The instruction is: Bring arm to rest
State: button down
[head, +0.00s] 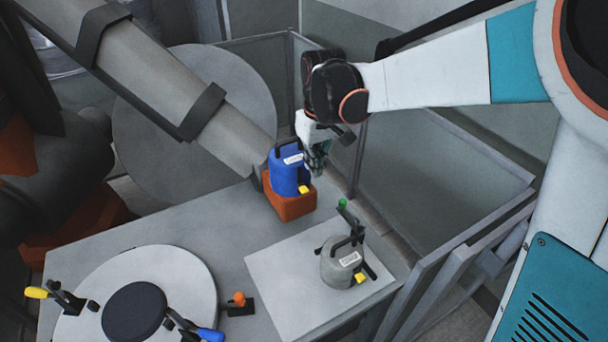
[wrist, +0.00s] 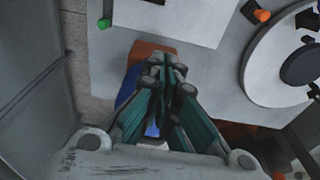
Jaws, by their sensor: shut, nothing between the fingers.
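My gripper (head: 318,160) is shut and empty. In the head view it hangs at the end of my white and teal arm, just right of the top of a blue canister (head: 287,172). The blue canister stands upright in an orange holder (head: 291,206) at the back of the grey table (head: 150,225). In the wrist view my gripper (wrist: 165,75) covers much of the blue canister (wrist: 127,87) and part of the orange holder (wrist: 150,47). I cannot tell whether it touches the canister.
A grey canister (head: 340,265) stands on a white board (head: 280,275) beside a green-tipped clamp (head: 343,204). A round white mould (head: 190,275) with clamps lies at front left. A large pipe (head: 160,75) slants in from upper left. Glass panels (head: 440,185) border the table's right side.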

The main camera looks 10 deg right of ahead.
jog(key=shift+s+d, duration=0.1)
jog(key=s+d+f+m+t+b, duration=0.2)
jog(key=s+d+b, duration=0.3)
jog(key=s, duration=0.6)
jog(key=s+d+f+m+t+b, duration=0.2)
jog(key=s+d+f+t+b, duration=0.2)
jog(key=s, duration=0.7)
jog(key=d+b, duration=0.1)
jog(key=b, duration=0.1)
jog(key=shift+d+f+m+b, duration=0.15)
jog(key=shift+d+m+b, duration=0.15)
jog(key=shift+d, duration=0.1)
